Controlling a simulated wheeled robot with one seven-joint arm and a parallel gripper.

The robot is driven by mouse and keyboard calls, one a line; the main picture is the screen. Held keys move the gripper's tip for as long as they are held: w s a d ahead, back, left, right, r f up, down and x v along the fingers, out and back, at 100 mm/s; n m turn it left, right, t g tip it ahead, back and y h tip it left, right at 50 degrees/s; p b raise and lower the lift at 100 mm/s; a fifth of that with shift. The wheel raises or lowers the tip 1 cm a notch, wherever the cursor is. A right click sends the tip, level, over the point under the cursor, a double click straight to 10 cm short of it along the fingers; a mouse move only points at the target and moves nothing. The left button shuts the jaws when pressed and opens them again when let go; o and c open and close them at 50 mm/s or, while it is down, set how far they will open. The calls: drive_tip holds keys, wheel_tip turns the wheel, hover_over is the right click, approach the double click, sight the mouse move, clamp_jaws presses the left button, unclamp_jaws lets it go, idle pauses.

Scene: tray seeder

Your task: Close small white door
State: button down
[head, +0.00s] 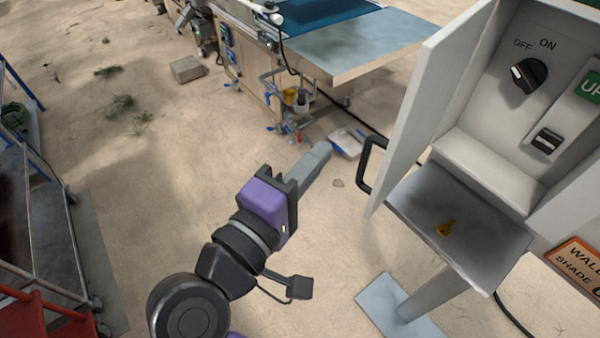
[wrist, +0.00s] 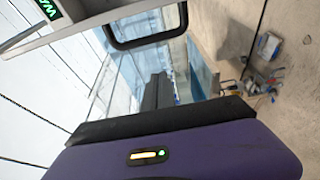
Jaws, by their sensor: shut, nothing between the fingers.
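The small white door (head: 432,95) stands open on the left side of a white control box in the head view. Its black handle (head: 372,165) sticks out on the door's left face. The handle also shows at the top of the wrist view (wrist: 148,42). My gripper (head: 322,152) is shut and empty, left of the handle and apart from it. In the wrist view the fingers (wrist: 156,92) show as a dark shape below the handle, and their tips are hard to make out.
The control box (head: 490,180) holds a rotary switch (head: 528,76) and a rocker switch (head: 547,140). A workbench (head: 350,45) stands behind. A red and grey cart (head: 40,250) is at the left. Sandy floor between is mostly clear.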

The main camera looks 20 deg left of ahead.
drive_tip(key=shift+d+p, duration=0.6)
drive_tip(key=shift+d, duration=1.4)
drive_tip(key=shift+d, duration=0.1)
